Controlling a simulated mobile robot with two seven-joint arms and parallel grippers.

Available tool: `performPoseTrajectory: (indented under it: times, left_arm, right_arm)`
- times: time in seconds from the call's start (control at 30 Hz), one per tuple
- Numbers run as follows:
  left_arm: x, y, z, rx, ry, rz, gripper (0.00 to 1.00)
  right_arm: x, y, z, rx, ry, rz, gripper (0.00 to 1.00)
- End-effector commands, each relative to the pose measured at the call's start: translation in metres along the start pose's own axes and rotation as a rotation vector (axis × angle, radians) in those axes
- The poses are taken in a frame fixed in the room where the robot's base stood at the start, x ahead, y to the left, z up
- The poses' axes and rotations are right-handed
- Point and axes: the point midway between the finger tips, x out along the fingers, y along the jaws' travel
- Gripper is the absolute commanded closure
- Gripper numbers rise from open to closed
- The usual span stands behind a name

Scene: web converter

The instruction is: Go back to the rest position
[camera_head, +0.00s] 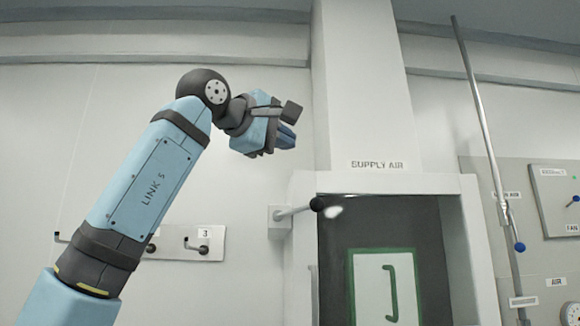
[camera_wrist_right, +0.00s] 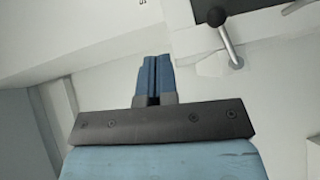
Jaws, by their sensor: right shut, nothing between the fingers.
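My right gripper (camera_head: 286,137) is raised in front of the pale wall, at the upper middle of the head view. Its blue arm rises from the lower left of that view. In the right wrist view its blue fingers (camera_wrist_right: 152,78) lie side by side, shut, with nothing held between them. A lever with a black knob (camera_head: 317,204) sticks out from the housing below and right of the gripper. The lever also shows in the right wrist view (camera_wrist_right: 228,44), right of the fingers and apart from them. My left gripper is out of view.
A white duct housing marked SUPPLY AIR (camera_head: 377,183) has a dark opening holding a green-framed panel (camera_head: 388,252). A plate with small handles (camera_head: 208,246) is on the wall behind my arm. A metal rod (camera_head: 480,120) and a control panel (camera_head: 554,200) stand at right.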

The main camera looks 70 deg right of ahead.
Motion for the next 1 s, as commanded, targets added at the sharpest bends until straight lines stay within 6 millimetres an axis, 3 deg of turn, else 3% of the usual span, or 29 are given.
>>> performPoseTrajectory:
  times: [0.2,0.8,0.9,1.0]
  left_arm:
    - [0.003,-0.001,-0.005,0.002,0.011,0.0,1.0]
    - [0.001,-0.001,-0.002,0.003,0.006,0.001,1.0]
    - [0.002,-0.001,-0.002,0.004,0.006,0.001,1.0]
    - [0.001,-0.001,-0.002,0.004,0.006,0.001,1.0]
  right_arm:
    - [-0.009,0.008,0.003,0.0,0.0,0.001,1.0]
    - [-0.009,0.007,0.002,0.0,0.001,0.001,1.0]
    - [-0.012,-0.003,-0.01,0.006,0.017,0.011,1.0]
    - [-0.019,-0.028,-0.039,0.023,0.063,0.034,1.0]
